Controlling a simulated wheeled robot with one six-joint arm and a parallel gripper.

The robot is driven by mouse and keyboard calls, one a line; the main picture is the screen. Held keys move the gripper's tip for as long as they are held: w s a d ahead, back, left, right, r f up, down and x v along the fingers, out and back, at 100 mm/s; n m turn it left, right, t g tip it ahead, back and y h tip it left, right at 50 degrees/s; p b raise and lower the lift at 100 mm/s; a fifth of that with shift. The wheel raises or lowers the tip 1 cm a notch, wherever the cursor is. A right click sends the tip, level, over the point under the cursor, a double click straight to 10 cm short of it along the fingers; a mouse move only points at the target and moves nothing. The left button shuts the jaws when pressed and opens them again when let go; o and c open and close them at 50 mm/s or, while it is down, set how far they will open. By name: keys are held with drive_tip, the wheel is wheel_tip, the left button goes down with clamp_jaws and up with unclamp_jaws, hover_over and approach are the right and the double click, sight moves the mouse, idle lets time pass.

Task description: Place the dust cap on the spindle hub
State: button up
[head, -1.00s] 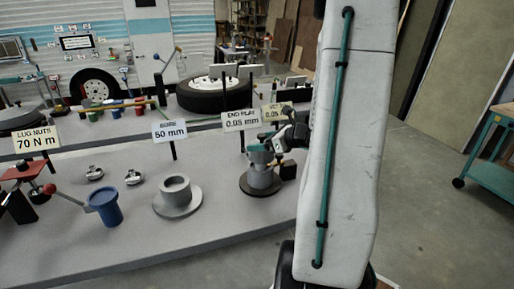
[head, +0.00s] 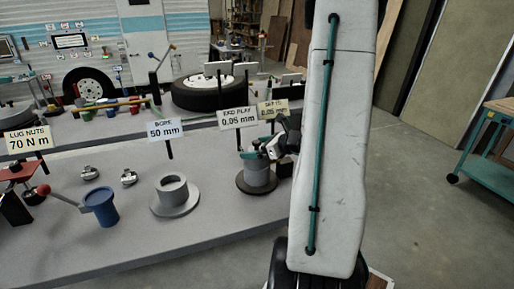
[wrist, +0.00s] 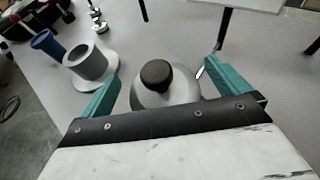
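A grey cylindrical hub (head: 257,174) on a dark round base stands behind my arm's left edge, by the END PLAY sign. I take it for the spindle hub. My gripper (head: 272,147) is at its top. In the wrist view my gripper (wrist: 163,72) has its teal fingers spread apart. Between them is a grey round piece with a dark knob (wrist: 156,74), with gaps on both sides. It looks like the dust cap over the hub, but I cannot tell whether it is seated. A flanged grey ring (head: 173,192) stands to the left.
A blue cup (head: 102,208) with a red-knobbed lever and two small metal pieces (head: 129,177) are farther left. Sign posts, including END PLAY (head: 238,118), rise close behind the hub. Grey bench (head: 190,235) is clear in front.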

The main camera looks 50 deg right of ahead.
drive_tip(key=shift+r, duration=0.15)
drive_tip(key=v, duration=1.1)
drive_tip(key=w+a+r+n+g+y, duration=0.1)
drive_tip(key=a+r+n+g+y, duration=0.3)
drive_tip(key=a+n, duration=0.7)
drive_tip(key=w+a+r+n+g+y, duration=0.1)
drive_tip(key=a+r+n+g, duration=0.35)
drive_tip(key=a, duration=1.15)
drive_tip(key=s+a+r+n+g+h, duration=0.1)
drive_tip(key=s+a+n+g+h, duration=0.2)
drive_tip(key=n, duration=1.5)
drive_tip(key=shift+s+a+r+n+h, duration=0.4)
drive_tip(key=shift+s+a+h, duration=1.7)
drive_tip(key=shift+s+a, duration=1.55)
drive_tip(key=shift+s+d+g, duration=0.25)
drive_tip(key=shift+s+d, duration=0.25)
